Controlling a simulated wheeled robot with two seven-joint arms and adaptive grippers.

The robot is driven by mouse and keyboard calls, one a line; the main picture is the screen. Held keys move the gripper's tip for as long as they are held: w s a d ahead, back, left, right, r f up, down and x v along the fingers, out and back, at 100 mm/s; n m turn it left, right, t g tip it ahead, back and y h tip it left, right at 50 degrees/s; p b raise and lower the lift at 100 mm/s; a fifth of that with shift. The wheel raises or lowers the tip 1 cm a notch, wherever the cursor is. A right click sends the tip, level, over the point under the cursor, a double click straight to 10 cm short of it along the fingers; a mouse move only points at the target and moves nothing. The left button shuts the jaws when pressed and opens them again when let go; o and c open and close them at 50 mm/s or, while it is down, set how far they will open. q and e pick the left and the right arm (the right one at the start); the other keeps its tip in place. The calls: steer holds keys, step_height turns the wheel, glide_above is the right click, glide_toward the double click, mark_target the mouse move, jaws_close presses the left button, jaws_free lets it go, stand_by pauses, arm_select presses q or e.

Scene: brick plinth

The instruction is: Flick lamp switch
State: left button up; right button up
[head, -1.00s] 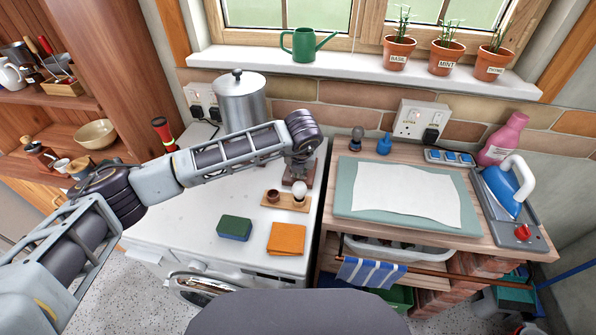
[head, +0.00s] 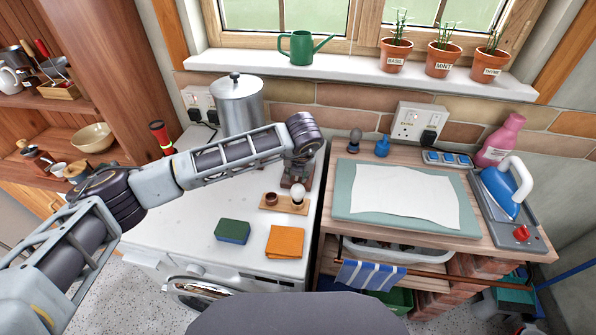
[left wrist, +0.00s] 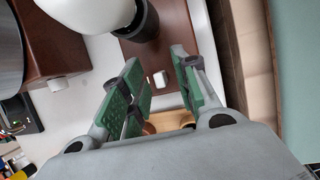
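The lamp's brown base (left wrist: 135,60) shows in the left wrist view, with a small white rocker-like switch (left wrist: 160,78) on it. A dark socket (left wrist: 138,22) and a large white rounded part (left wrist: 62,5) are at the top of that view. My left gripper (left wrist: 157,88) is open and empty, its green-padded fingers either side of the switch in the picture; I cannot tell if they touch it. In the head view my left gripper (head: 299,160) hangs over the washing machine top and hides most of the lamp. My right gripper is not in view.
A green sponge (head: 232,231) and orange cloth (head: 285,241) are nearer. A steel pot (head: 237,105) stands behind; an iron (head: 505,190) is far right.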

arm_select(q)
steer(key=v, duration=1.2)
stand_by(0.6)
